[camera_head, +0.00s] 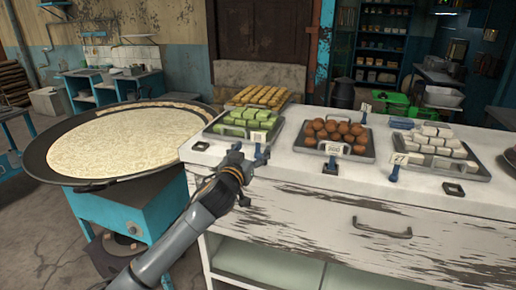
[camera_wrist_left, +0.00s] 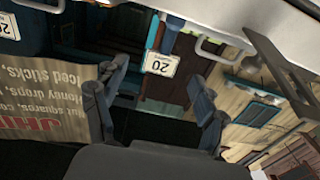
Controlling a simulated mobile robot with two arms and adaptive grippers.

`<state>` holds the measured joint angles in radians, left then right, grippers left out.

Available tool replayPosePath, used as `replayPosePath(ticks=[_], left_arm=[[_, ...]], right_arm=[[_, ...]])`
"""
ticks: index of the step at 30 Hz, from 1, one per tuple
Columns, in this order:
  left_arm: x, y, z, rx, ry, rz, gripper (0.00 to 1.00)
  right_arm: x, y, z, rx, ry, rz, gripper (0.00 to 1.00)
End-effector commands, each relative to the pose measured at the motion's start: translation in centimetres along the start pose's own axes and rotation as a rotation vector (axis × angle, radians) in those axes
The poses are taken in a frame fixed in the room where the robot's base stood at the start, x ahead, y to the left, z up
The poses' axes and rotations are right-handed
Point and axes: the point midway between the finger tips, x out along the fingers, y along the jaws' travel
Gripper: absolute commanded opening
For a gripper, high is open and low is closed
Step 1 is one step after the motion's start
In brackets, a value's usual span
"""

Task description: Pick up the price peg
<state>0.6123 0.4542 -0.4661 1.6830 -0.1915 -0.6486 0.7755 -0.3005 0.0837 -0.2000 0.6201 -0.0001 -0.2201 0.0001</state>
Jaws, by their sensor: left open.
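A price peg, a blue clip with a white card (camera_head: 258,137), stands on the white counter in front of the tray of green sweets. A white card reading "20" (camera_wrist_left: 162,63) shows upside down in the left wrist view, on a blue peg between and beyond the fingers. My left gripper (camera_head: 243,172) is at the counter's front edge, just left of and nearer than that peg. In the left wrist view its fingers (camera_wrist_left: 157,80) are spread and empty. More price pegs stand by the brown balls (camera_head: 332,149) and the white blocks (camera_head: 400,158). My right gripper is not in view.
The counter (camera_head: 300,185) carries trays of green sweets (camera_head: 240,120), brown balls (camera_head: 335,132), white blocks (camera_head: 440,140) and yellow pieces (camera_head: 262,96). A large round pan (camera_head: 110,145) on a blue stand is at left. A drawer handle (camera_head: 382,230) projects from the counter front.

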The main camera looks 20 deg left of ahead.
Motion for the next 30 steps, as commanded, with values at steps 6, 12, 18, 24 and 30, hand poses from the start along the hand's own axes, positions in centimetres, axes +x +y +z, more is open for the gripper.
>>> replayPosePath(ticks=[6,12,18,24,30], left_arm=[[2.5,-0.4,-0.7,0.002,-0.002,-0.003,0.72],[4.6,-0.4,-0.4,0.0,-0.002,-0.001,0.72],[5.1,-0.4,-0.3,0.001,-0.001,0.001,0.72],[5.0,-0.4,-0.3,0.0,-0.001,0.001,0.57],[5.0,-0.4,-0.3,0.0,-0.001,0.001,0.17]], right_arm=[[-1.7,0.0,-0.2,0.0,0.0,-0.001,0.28],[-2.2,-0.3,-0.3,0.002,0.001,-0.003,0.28],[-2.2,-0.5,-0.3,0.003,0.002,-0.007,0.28],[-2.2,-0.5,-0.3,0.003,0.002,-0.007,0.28],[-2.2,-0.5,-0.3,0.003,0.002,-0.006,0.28]])
